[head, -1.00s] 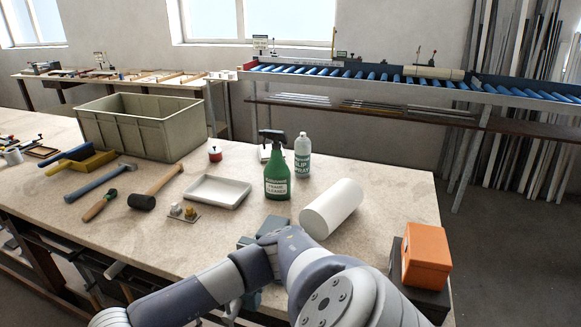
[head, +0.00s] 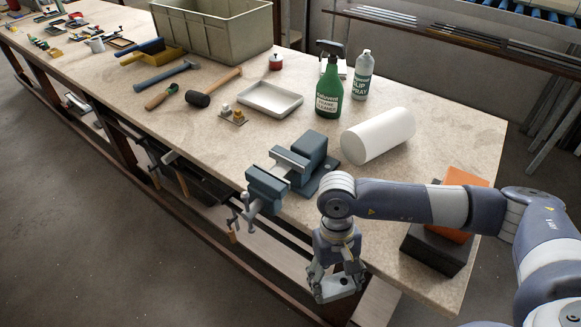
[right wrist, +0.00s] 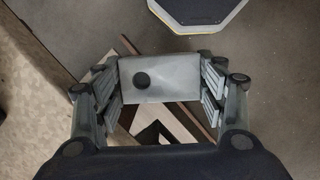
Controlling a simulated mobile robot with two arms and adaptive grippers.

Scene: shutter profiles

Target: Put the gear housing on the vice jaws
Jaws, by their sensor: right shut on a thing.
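The gear housing (head: 338,288) is a grey block with a dark round hole. My right gripper (head: 335,278) is shut on it and points down, in front of the bench's front edge. In the right wrist view the housing (right wrist: 160,78) sits between the two fingers, its holed face towards the camera. The blue-grey vice (head: 312,146) stands at the bench's front edge, up and left of the gripper in the head view. Its bright jaws (head: 290,158) show with nothing on them. The housing is apart from the vice. My left gripper is not in view.
A white roll (head: 378,136) lies behind the vice, with a green spray bottle (head: 329,90) nearby. A white tray (head: 270,99) and a mallet (head: 198,100) lie to the left. An orange box (head: 456,190) stands at right behind my forearm. Floor shows in front of the bench.

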